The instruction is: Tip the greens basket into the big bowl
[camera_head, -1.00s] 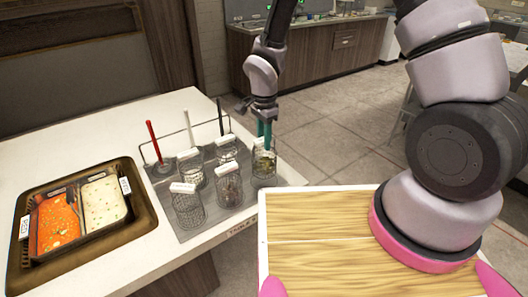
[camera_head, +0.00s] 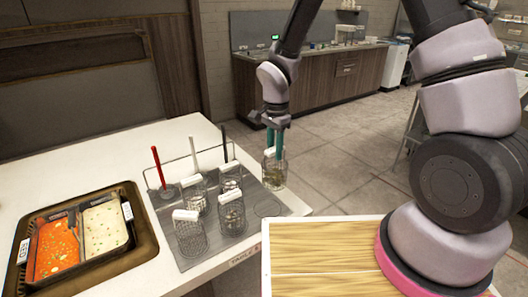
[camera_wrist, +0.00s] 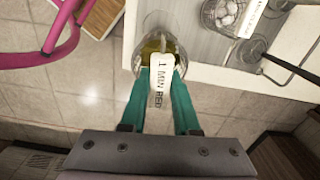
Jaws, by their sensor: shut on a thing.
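My gripper (camera_head: 276,127) is shut on the white tag of a wire basket (camera_head: 274,176) with yellow-green contents. The basket hangs upright, raised above the right end of the grey rack mat. In the wrist view the basket (camera_wrist: 152,48) sits beyond the teal fingers (camera_wrist: 158,88), and its tag (camera_wrist: 160,80) reads "1 MIN RED", partly cut. I cannot make out the contents well enough to name them. No big bowl shows in either view.
Several other wire baskets (camera_head: 190,236) stand on the grey mat (camera_head: 215,252), with red, white and black handled tools behind. A tray of orange and cream sauces (camera_head: 128,212) lies left. An empty round spot (camera_head: 268,209) is on the mat. A wooden board (camera_head: 325,255) is in front.

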